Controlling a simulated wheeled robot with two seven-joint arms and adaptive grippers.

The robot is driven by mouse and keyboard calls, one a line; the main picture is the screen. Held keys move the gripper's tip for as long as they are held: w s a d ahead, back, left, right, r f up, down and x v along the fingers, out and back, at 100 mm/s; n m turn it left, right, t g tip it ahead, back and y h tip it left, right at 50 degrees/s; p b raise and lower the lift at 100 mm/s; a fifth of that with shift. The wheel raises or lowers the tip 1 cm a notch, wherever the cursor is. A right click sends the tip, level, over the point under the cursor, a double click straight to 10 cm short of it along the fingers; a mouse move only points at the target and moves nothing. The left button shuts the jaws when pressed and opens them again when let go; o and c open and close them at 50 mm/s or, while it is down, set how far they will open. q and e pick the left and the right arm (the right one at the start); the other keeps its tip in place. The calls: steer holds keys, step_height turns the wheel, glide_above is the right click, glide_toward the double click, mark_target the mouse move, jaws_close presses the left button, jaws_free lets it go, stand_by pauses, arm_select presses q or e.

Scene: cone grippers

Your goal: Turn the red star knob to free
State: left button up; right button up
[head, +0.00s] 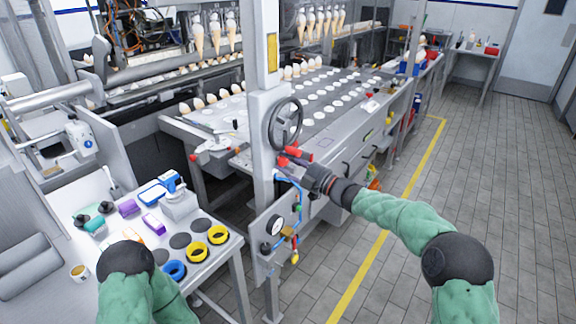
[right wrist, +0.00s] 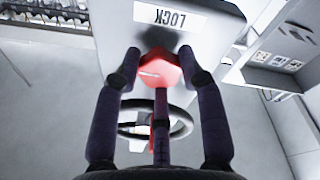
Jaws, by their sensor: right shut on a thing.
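The red star knob (right wrist: 158,72) sits between the fingers of my right gripper (right wrist: 160,66) in the right wrist view. The fingers close on it from both sides, with a third finger below. A white label reading LOCK (right wrist: 170,17) shows upside down just above the knob; no "free" label is readable. In the head view, my right gripper (head: 292,163) reaches to the grey post below the handwheel, where red parts (head: 298,152) show around its fingers. The knob's exact angle cannot be told. My left arm shows at lower left, but its gripper is not visible.
A dark handwheel (head: 285,123) stands just above my right gripper. A gauge panel (head: 276,226) with blue hose lies below. A work table (head: 205,275) with yellow and blue rings is at left. Open tiled floor lies right of the yellow line (head: 390,220).

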steer(key=shift+n, duration=0.3)
steer(key=o, duration=1.1)
steer(key=shift+d, duration=0.1)
steer(key=shift+v, duration=3.95)
steer(key=shift+f, duration=0.2)
